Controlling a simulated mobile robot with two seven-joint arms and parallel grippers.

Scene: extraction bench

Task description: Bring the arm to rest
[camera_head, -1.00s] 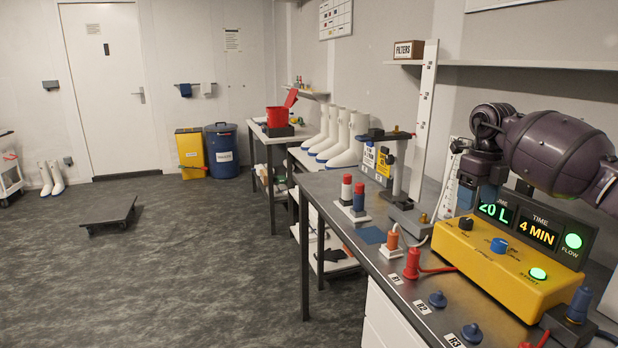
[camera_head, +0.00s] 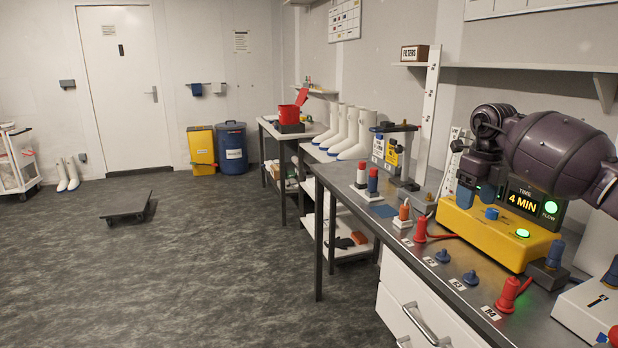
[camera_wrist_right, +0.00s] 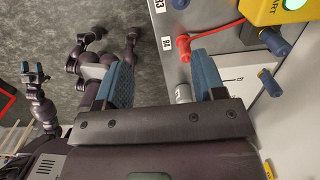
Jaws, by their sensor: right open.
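My right arm comes in from the right in the head view, dark purple, raised over the bench.
A shelf (camera_head: 530,67) runs above. Open floor lies to the left, with a low dark platform (camera_head: 125,211) on it. Drawers (camera_head: 410,300) front the bench.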

